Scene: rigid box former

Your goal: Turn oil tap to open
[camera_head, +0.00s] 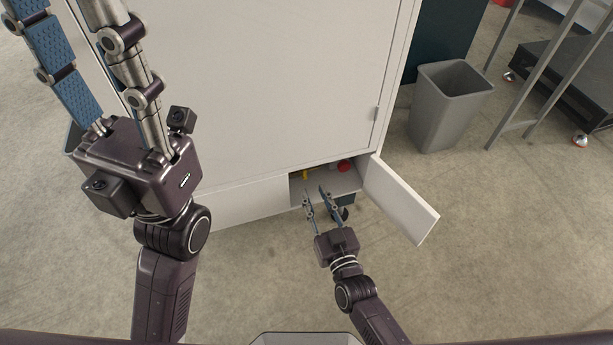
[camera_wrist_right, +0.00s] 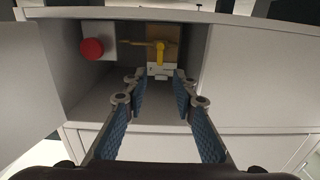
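The oil tap appears to be the yellow handle (camera_wrist_right: 160,52) in the right wrist view, a thin crossbar with a short stem in front of a brown panel, inside an open compartment. In the head view only a small yellow bit (camera_head: 305,175) shows in the low opening. A round red knob (camera_wrist_right: 92,49) on a pale block sits beside it. My right gripper (camera_head: 316,190) is open and empty at the mouth of the compartment, its fingers pointing towards the yellow handle, apart from it. My left gripper (camera_head: 62,30) is open and empty, raised before the cabinet; its fingertips reach the frame's top edge.
The white cabinet (camera_head: 270,90) fills the middle. Its small door (camera_head: 402,200) stands open to the right of my right gripper. A grey bin (camera_head: 450,105) and a metal-legged table (camera_head: 540,85) stand farther right. The floor in front is clear.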

